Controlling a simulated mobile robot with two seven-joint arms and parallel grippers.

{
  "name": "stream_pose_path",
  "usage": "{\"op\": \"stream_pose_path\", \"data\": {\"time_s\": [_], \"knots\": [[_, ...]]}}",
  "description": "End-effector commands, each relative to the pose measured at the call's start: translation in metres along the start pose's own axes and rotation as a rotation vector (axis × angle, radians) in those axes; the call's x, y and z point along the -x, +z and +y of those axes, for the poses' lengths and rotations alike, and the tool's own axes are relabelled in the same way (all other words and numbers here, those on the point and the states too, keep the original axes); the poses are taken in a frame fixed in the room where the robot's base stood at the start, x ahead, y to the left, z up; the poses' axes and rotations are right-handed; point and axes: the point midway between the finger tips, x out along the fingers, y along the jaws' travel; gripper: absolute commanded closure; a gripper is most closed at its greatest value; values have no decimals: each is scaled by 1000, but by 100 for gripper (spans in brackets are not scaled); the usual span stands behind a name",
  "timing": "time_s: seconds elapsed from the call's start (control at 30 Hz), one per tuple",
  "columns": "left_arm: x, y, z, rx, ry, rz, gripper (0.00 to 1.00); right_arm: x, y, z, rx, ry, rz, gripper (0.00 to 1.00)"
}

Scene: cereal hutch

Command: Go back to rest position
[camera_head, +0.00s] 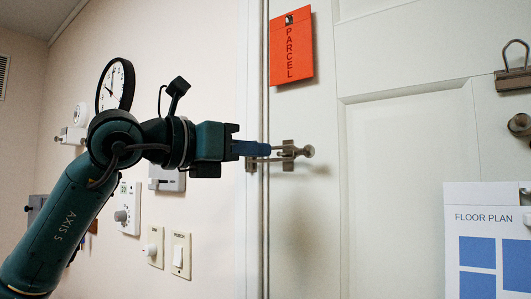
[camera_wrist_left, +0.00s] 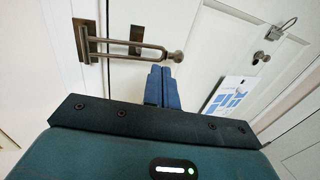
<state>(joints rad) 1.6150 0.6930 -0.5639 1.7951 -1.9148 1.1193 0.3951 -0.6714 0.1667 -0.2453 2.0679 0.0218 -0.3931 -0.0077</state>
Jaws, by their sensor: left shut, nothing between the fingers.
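My left gripper (camera_head: 269,149) reaches in from the left in the head view, at the edge of the white door. Its blue fingers are shut with nothing between them; in the left wrist view the fingertips (camera_wrist_left: 164,70) are pressed together. Just beyond them is a metal swing-bar latch (camera_head: 288,155) with a round knob at its right end. In the left wrist view the latch (camera_wrist_left: 130,46) lies across the gap between frame and door, its knob close to my fingertips. I cannot tell whether they touch. My right gripper is in neither view.
An orange parcel card (camera_head: 291,62) hangs above the latch. A floor plan sheet (camera_head: 488,240) and a clip (camera_head: 513,78) are on the door at right. A clock (camera_head: 117,86), thermostat (camera_head: 128,208) and switches (camera_head: 181,254) are on the left wall near my arm.

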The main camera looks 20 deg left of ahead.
Motion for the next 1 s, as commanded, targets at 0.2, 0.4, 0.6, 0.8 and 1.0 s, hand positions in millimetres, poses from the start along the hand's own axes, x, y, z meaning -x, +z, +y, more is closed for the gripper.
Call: {"op": "stream_pose_path", "data": {"time_s": [0.2,0.4,0.6,0.8,1.0], "knots": [[54,-3,-15,-5,2,-4,100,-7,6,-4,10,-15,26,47],[84,-1,-23,-3,0,-3,100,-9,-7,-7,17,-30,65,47],[94,0,-26,-2,0,-2,100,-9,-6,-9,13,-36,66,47],[92,-3,-27,3,-11,4,100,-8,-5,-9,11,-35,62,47],[50,-50,-44,131,-220,71,100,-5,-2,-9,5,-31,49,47]]}}
